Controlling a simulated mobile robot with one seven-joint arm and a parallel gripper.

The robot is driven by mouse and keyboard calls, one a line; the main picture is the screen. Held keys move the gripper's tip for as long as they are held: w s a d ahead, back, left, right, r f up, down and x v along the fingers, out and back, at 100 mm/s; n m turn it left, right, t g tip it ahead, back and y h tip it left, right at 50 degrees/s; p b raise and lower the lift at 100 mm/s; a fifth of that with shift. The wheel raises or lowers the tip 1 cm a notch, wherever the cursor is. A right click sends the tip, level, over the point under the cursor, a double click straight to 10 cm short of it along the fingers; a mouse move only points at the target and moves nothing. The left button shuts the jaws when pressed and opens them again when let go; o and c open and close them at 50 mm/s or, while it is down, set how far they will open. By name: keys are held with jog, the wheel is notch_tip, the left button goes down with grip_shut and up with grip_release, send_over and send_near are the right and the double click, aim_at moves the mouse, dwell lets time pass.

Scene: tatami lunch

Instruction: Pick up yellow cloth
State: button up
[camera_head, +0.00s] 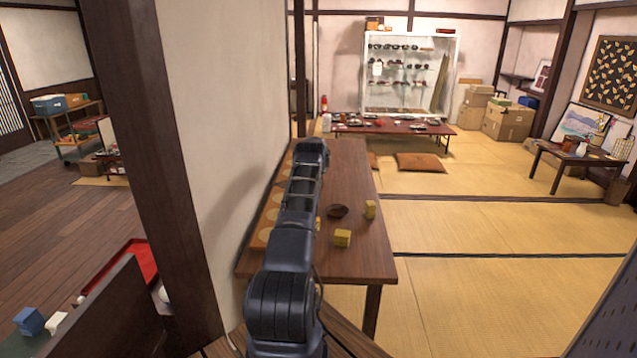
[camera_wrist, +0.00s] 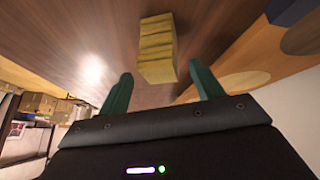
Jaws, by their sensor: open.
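A yellow folded cloth (camera_wrist: 157,45) lies on the brown wooden table (camera_wrist: 100,22) in the wrist view. My gripper (camera_wrist: 160,72) is open, its two green fingers spread on either side of the cloth's near end. It holds nothing, and I cannot tell how high the fingers are. A sliver of yellow (camera_head: 317,224) shows beside my arm. I cannot tell which of these the wrist view shows. My arm hides the gripper there.
Tatami floor (camera_head: 470,285) is clear to the right. A low table (camera_head: 390,130) and orange cushion (camera_head: 421,162) lie farther back.

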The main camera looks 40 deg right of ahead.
jog(key=shift+w+d+f, duration=0.1)
jog(key=shift+w+f, duration=0.05)
jog(key=shift+f, duration=0.1)
jog(key=shift+c, duration=0.5)
jog(key=c, duration=1.3)
notch_tip(320, 180, up, 20)
jog(key=shift+c, duration=0.2)
